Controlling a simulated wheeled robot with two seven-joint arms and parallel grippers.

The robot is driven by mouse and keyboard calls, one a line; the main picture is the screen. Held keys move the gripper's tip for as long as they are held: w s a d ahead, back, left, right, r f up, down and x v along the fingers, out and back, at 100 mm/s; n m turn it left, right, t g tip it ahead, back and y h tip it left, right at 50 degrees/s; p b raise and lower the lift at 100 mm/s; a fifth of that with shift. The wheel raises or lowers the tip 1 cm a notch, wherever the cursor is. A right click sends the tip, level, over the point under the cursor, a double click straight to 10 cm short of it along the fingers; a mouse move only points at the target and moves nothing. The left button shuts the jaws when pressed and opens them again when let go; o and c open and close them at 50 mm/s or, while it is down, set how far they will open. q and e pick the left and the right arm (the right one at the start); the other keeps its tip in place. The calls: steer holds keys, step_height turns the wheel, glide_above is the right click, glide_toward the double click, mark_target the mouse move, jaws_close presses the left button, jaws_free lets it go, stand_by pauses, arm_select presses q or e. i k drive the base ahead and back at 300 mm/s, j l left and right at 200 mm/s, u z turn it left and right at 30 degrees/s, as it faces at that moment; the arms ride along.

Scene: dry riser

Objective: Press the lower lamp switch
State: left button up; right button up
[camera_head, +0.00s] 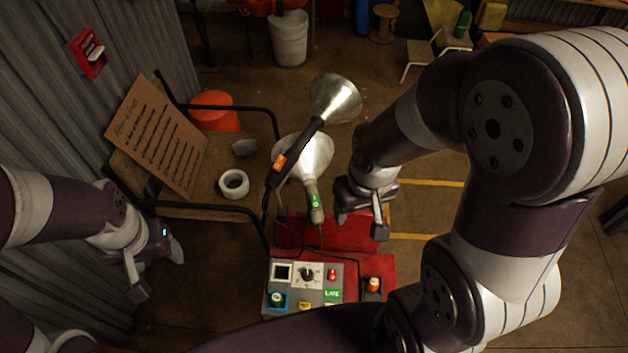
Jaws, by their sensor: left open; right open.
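Two clamp-style lamps with metal shades stand at the centre. The upper lamp (335,97) has a dark handle with an orange switch (279,163). The lower lamp (304,152) has a pale handle with a green switch (315,201), which faces up and is uncovered. My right gripper (361,226) is open and empty, just right of the green switch, and appears apart from it. My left gripper (157,272) is open and empty at the lower left, well away from both lamps.
A control box (320,283) with knobs and buttons sits on a red base (290,233) below the lamps. A cart with a black rail (232,108) carries a cardboard sign (155,135) and a tape roll (233,184). A white bucket (289,40) stands behind.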

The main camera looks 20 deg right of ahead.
mark_target(315, 201)
steer(key=k+l+z, duration=0.1)
steer(key=l+z, duration=0.4)
steer(key=z, duration=0.25)
steer(key=l+z, duration=0.35)
steer(key=k+j, duration=0.05)
